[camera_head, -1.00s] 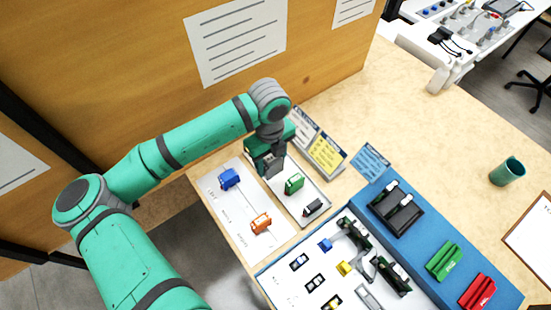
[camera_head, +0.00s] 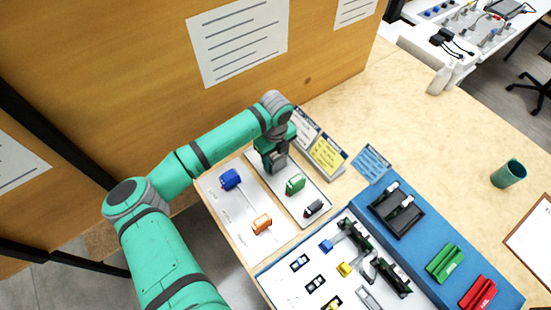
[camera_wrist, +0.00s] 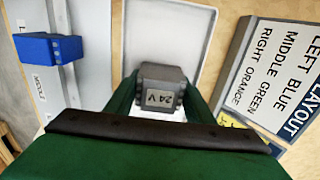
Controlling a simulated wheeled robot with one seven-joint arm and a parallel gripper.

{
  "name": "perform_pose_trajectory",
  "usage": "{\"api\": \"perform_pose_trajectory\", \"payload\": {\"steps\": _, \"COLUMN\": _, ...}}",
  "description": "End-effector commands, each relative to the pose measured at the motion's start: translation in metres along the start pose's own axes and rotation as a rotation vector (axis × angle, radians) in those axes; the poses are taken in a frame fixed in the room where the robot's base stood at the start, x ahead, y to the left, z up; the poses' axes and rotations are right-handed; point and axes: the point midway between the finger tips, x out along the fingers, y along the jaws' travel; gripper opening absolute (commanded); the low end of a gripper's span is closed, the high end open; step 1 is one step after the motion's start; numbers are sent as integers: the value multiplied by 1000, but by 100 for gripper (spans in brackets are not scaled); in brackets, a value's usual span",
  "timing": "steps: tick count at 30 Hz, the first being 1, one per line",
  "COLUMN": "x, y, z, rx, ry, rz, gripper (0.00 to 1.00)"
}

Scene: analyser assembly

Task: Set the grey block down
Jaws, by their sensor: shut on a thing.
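My gripper (camera_head: 275,167) is shut on the grey block (camera_wrist: 162,72), which carries a "24 V" label. In the wrist view the block sits between the two green fingers of my gripper (camera_wrist: 160,98). The block is over the far end of a white tray (camera_wrist: 136,20), which also shows in the head view (camera_head: 322,191). I cannot tell whether the block touches the tray floor.
A green block (camera_head: 295,184) and a dark block (camera_head: 314,208) are in the same tray. A blue block (camera_head: 230,179) and an orange block (camera_head: 262,224) stand on a white labelled board (camera_head: 232,212). A layout sign (camera_head: 327,153) stands close right.

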Motion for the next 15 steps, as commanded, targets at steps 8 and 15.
{"api": "perform_pose_trajectory", "payload": {"steps": 8, "x": 1, "y": 0, "z": 0, "rx": 1, "ry": -1, "rz": -1, "gripper": 25}}
{"api": "perform_pose_trajectory", "payload": {"steps": 15, "x": 2, "y": 0, "z": 0, "rx": 1, "ry": -1, "rz": -1, "gripper": 67}}
